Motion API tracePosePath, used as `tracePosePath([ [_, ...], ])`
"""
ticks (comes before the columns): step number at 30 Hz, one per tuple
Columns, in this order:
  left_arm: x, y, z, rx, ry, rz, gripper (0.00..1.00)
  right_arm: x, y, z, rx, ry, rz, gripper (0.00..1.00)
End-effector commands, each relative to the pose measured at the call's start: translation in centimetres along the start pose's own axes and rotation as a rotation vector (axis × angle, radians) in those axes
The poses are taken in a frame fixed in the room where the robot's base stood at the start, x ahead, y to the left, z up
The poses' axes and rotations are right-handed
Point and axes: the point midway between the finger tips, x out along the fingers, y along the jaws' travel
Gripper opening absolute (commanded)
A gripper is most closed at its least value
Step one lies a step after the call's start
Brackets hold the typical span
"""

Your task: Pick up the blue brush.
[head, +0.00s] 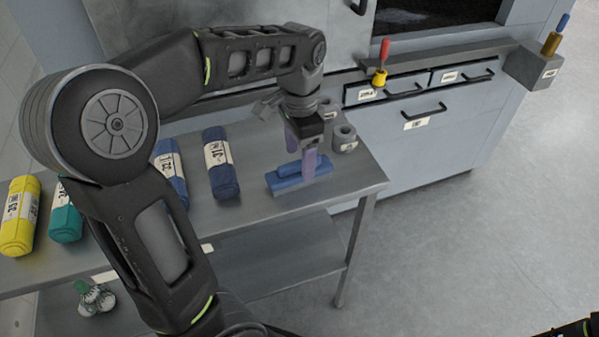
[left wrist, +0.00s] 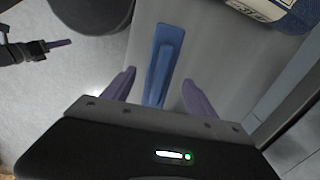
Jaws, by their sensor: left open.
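The blue brush (head: 287,184) lies on the grey metal table near its right end. My left gripper (head: 308,168) points down at the brush, with its purple fingers overlapping it in the head view. In the left wrist view the brush (left wrist: 163,45) runs lengthwise between the two spread fingers of my left gripper (left wrist: 158,82), with a gap on each side. The left gripper is open and holds nothing. A dark gripper with a purple finger, my right one (left wrist: 58,44), shows at the upper left of the left wrist view; its opening is unclear.
Labelled rolls, yellow (head: 19,216), teal (head: 65,214) and blue (head: 220,165), lie left of the brush on the table (head: 255,215). A drawer cabinet (head: 440,140) is behind the table. Open floor lies to the right.

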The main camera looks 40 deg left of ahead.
Motion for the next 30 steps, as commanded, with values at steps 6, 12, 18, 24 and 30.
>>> tracePosePath([
  [6,3.0,0.1,0.2,0.001,-0.005,0.003,0.66,-0.4,-0.2,0.0,0.000,0.000,0.000,0.36],
  [12,4.7,0.1,0.1,0.000,-0.001,0.001,0.66,-0.4,-0.2,0.0,0.000,0.000,0.000,0.36],
  [18,4.7,0.0,0.1,0.000,0.000,0.001,0.66,-0.4,-0.1,0.0,0.000,0.000,0.000,0.36],
  [24,4.7,0.0,0.1,0.000,0.000,0.001,0.66,-0.4,-0.1,0.0,0.000,0.000,0.000,0.36],
  [30,4.7,0.0,0.1,0.000,-0.001,0.001,0.64,-0.4,-0.2,0.0,0.000,0.000,0.000,0.36],
])
